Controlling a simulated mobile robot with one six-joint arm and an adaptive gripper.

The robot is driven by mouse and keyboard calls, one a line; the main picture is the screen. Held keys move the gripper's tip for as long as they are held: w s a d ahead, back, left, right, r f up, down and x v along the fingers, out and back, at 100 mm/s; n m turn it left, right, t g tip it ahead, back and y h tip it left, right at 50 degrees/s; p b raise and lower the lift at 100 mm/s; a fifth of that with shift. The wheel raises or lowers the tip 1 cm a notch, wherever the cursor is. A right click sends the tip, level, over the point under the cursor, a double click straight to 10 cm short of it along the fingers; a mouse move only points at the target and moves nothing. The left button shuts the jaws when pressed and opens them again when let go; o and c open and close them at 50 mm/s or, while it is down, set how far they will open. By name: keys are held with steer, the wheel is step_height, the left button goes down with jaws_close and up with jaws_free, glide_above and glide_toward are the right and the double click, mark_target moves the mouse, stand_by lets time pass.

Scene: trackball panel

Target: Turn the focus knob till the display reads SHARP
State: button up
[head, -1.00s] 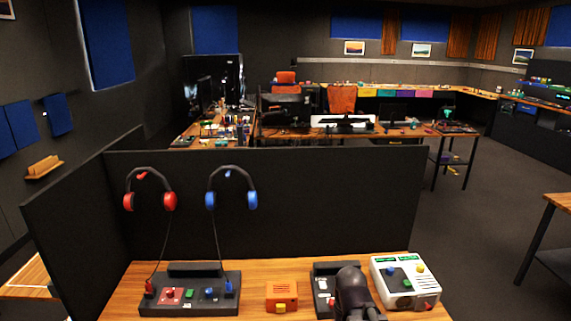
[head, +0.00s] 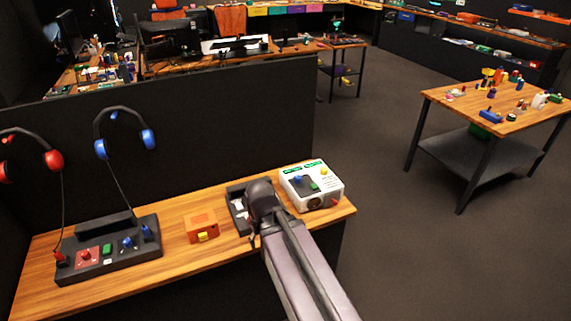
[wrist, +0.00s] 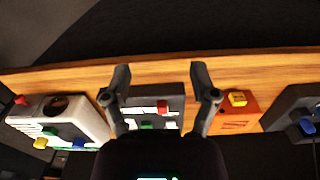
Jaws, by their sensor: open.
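A white box (head: 312,196) stands at the right end of the desk, with blue, green and yellow controls and green display strips (head: 306,169) on top. I cannot read the strips or tell which control is the focus knob. In the wrist view the white box (wrist: 88,118) is at left, showing a dark round part (wrist: 58,104) and a red knob (wrist: 20,100). A dark panel (head: 234,192) is partly hidden behind my arm.
An orange box (head: 201,224) with a yellow button is left of the dark panel. A larger control panel (head: 107,262) with headphone cords is farther left. A black partition (head: 200,135) rises behind the desk. A side table (head: 500,105) with small objects stands at right.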

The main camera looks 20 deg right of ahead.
stand_by(0.7)
steer(key=n+t+y+p, duration=0.1)
steer(key=n+t+p, duration=0.25)
steer(key=p, duration=0.55)
glide_toward(298, 177)
steer(key=s+v, duration=0.1)
steer(key=v, duration=0.3)
steer(key=shift+d+f+m+t, duration=0.1)
steer(key=shift+m+t, duration=0.25)
steer(key=shift+t, duration=0.1)
steer(key=shift+w+f+b, duration=0.1)
steer(key=shift+f+b, duration=0.1)
steer(key=shift+b, duration=0.2)
steer(key=b+x, duration=1.2)
steer(key=x, duration=0.1)
steer(key=shift+f, duration=0.2)
jaws_close()
